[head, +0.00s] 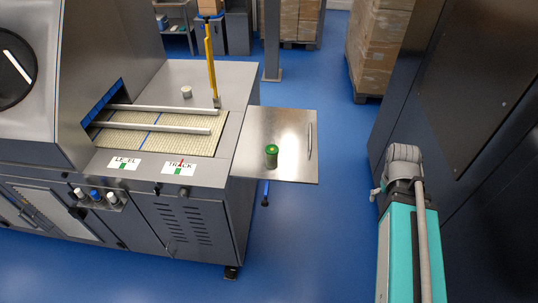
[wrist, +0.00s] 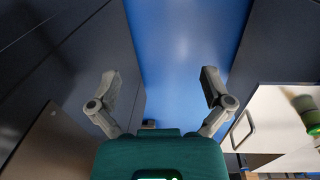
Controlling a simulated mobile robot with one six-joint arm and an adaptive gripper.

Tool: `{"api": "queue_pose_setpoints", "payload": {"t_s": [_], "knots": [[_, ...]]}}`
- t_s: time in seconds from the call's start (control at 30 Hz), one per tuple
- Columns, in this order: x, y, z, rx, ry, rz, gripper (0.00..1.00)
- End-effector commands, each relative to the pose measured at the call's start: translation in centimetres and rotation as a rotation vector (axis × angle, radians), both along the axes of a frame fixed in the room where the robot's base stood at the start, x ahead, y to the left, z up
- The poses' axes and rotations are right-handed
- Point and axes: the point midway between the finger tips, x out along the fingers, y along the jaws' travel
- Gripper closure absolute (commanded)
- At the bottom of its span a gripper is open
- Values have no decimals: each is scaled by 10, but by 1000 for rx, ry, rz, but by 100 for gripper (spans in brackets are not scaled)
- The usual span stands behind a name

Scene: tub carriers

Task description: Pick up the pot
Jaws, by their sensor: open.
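The pot (head: 271,156) is a small green cylinder with a brighter green lid. It stands upright on the flat metal side shelf (head: 245,150) of the machine, left of a thin metal handle (head: 310,141). In the wrist view a green-ended pot (wrist: 309,118) shows at the far right edge, partly cut off, on a pale surface (wrist: 275,105). My gripper (wrist: 160,75) has its two grey fingers spread wide with nothing between them. It is apart from the pot, which lies to its right in the wrist view.
The grey machine (head: 190,215) with its belt (head: 180,140) and rails fills the left. A yellow arm (head: 210,60) stands upright at the belt's end. A dark cabinet (head: 470,90) stands on the right. Blue floor (head: 320,230) lies clear between them.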

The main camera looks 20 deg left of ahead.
Motion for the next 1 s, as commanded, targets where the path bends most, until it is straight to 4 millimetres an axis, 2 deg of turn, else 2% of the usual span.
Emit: {"api": "queue_pose_setpoints", "payload": {"t_s": [0.2,0.57,0.87,1.0], "knots": [[25,39,-17,-131,-11,291,0],[59,118,-32,-393,-6,815,0],[76,200,-37,-637,22,1230,0],[79,242,-37,-762,43,1415,0]]}}
